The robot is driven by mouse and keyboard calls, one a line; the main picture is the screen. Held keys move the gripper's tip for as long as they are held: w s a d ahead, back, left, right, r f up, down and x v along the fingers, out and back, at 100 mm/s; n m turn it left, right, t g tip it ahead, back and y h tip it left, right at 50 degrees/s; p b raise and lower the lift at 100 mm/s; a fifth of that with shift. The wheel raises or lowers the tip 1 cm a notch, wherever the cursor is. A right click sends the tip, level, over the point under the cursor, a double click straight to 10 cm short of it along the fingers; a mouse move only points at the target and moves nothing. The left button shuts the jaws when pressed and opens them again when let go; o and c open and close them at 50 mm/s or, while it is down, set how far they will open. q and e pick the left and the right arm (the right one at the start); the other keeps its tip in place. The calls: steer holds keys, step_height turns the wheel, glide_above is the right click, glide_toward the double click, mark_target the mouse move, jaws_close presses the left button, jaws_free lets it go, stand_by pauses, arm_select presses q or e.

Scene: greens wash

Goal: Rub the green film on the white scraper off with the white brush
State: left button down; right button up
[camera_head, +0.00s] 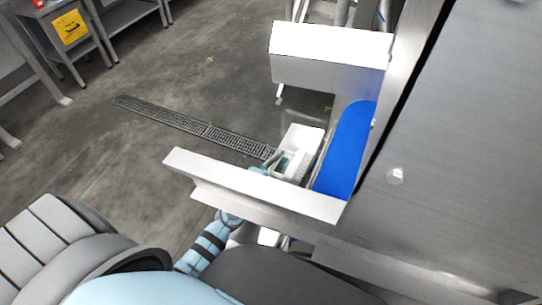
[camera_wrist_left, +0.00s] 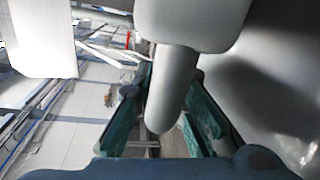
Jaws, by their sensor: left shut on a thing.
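My left gripper (camera_head: 277,165) shows partly behind the near metal guard, beside the blue belt. In the left wrist view, its green-lined fingers (camera_wrist_left: 170,125) are shut around the pale rounded handle of a white tool, which looks like the white brush (camera_wrist_left: 172,85). The handle widens into a broad pale head at the top of that view. In the head view, a white block (camera_head: 303,138) and a ribbed pale part are at the gripper; I cannot tell clearly where one ends. I cannot make out a separate white scraper or any green film. My right gripper is not in view.
A blue belt (camera_head: 345,150) runs between two metal guards, the near one (camera_head: 255,185) and the far one (camera_head: 330,55). A large steel panel (camera_head: 470,150) fills the right. A floor drain (camera_head: 190,125) crosses open floor at left. Steel tables stand at the far left.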

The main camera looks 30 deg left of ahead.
arm_select(q)
steer(key=shift+d, duration=0.85)
stand_by(0.5)
